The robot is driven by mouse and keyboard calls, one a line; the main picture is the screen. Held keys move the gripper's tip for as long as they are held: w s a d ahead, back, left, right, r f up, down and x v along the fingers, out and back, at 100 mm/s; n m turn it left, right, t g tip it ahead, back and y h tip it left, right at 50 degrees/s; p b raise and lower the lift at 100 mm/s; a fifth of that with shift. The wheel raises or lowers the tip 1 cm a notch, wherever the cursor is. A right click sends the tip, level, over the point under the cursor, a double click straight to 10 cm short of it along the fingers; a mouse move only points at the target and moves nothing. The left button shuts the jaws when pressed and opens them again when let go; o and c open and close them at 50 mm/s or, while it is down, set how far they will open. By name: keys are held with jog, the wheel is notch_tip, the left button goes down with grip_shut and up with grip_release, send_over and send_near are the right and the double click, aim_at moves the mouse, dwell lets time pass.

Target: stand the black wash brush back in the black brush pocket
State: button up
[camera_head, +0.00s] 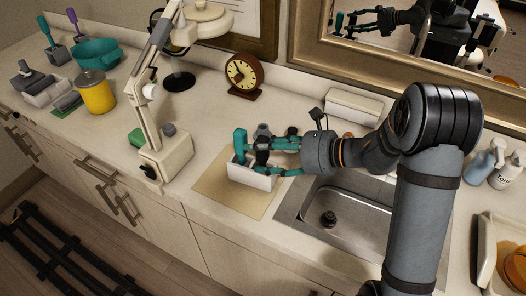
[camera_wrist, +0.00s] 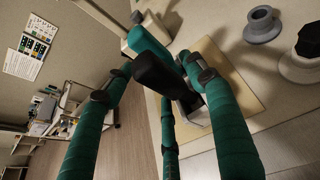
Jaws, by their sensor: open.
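A black brush (camera_wrist: 156,73) shows in the wrist view between my spread fingers, with its dark handle pointing toward the camera. Fingers hide the brush's lower end and the holder's pockets, so I cannot tell how deep the brush sits.
A sink (camera_head: 330,215) lies right of the mat. A lamp base (camera_head: 165,160) stands to the left, and a clock (camera_head: 243,76) stands behind. A yellow canister (camera_head: 96,92) and a teal bowl (camera_head: 97,52) are farther left. The mat's front strip is clear.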

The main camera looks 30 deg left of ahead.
jog(key=shift+p+v, duration=0.45)
jog(key=shift+v, duration=1)
jog(key=v, duration=0.3)
jog(key=shift+p, duration=0.35)
jog(key=shift+v, duration=0.9)
jog(key=shift+d, duration=0.2)
jog(key=shift+r, duration=0.1)
